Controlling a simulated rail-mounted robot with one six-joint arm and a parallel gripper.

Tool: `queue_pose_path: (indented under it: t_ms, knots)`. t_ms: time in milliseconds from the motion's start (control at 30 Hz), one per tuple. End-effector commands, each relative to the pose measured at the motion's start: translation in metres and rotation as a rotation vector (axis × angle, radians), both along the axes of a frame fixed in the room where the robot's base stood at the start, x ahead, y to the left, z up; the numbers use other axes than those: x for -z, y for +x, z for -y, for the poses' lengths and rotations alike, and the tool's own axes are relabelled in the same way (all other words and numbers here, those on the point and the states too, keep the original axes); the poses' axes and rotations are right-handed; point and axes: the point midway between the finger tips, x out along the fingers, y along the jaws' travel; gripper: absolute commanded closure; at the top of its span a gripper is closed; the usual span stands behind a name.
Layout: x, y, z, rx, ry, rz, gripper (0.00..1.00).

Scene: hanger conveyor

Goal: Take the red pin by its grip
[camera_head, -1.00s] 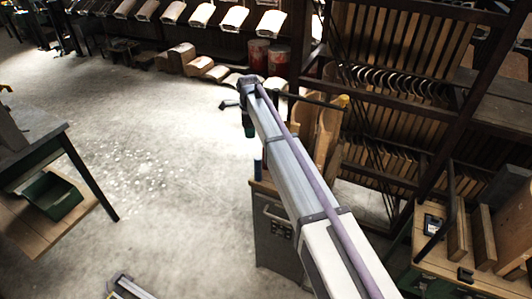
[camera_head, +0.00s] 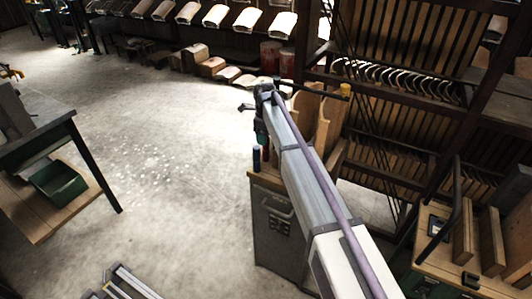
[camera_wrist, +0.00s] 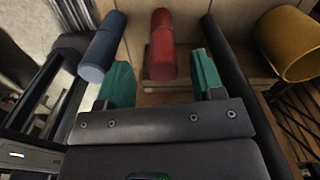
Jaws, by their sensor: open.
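The red pin (camera_wrist: 162,45) stands out in the wrist view, beyond and between the two green fingertips of my gripper (camera_wrist: 161,82). The fingers are open with a gap on each side of the pin, and they do not visibly touch it. The blue pin (camera_wrist: 103,47) is to its left, just beyond the left finger. In the head view my gripper (camera_head: 261,133) is just above the pins at the cabinet's back left corner. The blue pin (camera_head: 256,158) shows there; the red pin (camera_head: 266,153) is small and partly hidden beside it.
A yellow cylinder (camera_wrist: 290,42) lies right of the red pin in the wrist view. The pins stand by a grey cabinet (camera_head: 276,225) with a wooden top. Dark wooden racks (camera_head: 400,80) rise behind at right.

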Motion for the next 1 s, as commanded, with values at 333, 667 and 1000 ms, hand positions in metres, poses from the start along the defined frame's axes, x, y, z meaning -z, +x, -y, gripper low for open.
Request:
queue_pose_path:
  t_ms: [333,667,1000]
  knots:
    - [0.048,0.002,0.002,0.0,0.0,0.0,0.39]
    - [0.05,0.002,0.002,0.0,0.0,0.0,0.43]
    - [0.05,0.002,0.002,0.0,0.0,0.0,0.75]
